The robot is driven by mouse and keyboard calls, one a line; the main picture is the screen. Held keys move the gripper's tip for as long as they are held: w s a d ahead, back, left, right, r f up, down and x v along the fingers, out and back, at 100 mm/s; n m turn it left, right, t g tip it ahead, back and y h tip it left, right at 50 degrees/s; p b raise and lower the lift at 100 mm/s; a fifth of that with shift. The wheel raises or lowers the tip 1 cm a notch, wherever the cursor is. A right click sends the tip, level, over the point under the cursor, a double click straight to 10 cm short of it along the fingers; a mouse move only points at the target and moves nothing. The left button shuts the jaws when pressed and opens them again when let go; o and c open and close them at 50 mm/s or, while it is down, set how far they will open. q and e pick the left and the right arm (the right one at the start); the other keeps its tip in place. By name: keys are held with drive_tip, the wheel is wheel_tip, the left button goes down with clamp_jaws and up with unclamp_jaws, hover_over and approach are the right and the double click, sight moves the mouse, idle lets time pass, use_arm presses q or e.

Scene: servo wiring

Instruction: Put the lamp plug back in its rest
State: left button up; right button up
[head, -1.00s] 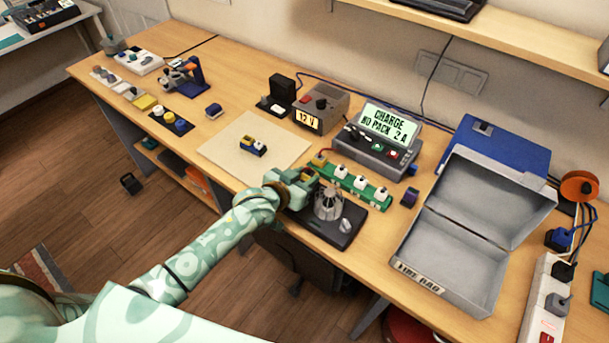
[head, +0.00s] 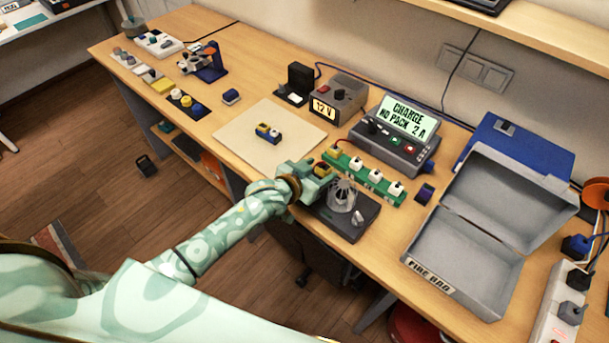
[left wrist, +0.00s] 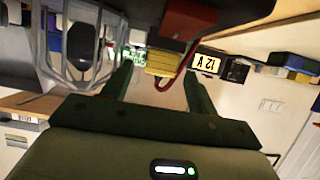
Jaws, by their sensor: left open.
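My left gripper (head: 324,172) is open at the near end of the green strip (head: 368,176), beside the wire cage (head: 342,194) on a dark base (head: 359,220). In the left wrist view, a ribbed yellow plug-like piece (left wrist: 162,63) with a red wire shows between the open fingers (left wrist: 157,85), near their tips. A red piece (left wrist: 190,20) is just above it in that view. The cage also shows there (left wrist: 80,45), with a dark bulb-like shape inside. I cannot tell which piece is the lamp plug or its rest. My right gripper is not in view.
Several white-capped plugs stand along the green strip. The charger (head: 395,145) and power supply (head: 335,97) are behind it. An open grey box (head: 462,267) lies to the right, near a power strip (head: 552,310). A pale mat (head: 240,135) has free room.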

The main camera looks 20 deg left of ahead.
use_arm(q)
drive_tip(key=p+v, duration=0.3)
drive_tip(key=v, duration=1.3)
drive_tip(key=shift+w, duration=0.1)
